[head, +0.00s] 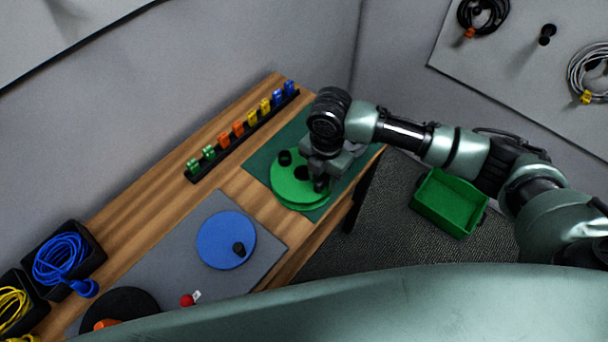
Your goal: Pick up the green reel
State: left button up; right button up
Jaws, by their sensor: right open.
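The green reel (291,190) lies flat on a dark green mat (262,168) near the right end of the wooden table. A dark knob stands on its upper left part, and a dark hub shows near its middle. My right gripper (316,183) is over the right side of the reel, pointing down, with its jaws open. The hand hides part of the reel, and I cannot tell whether the fingers touch it. My left gripper is not in view.
A blue reel (222,243) lies on a grey mat (192,222). A rack of coloured clips (240,135) runs along the table's back. Dark bins with blue cable (62,258) and yellow cable (12,305) stand at left. A green crate (448,203) is on the floor at right.

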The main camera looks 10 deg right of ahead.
jog(key=shift+f, duration=0.1)
jog(key=shift+c, duration=0.3)
grip_shut()
dwell(1.1)
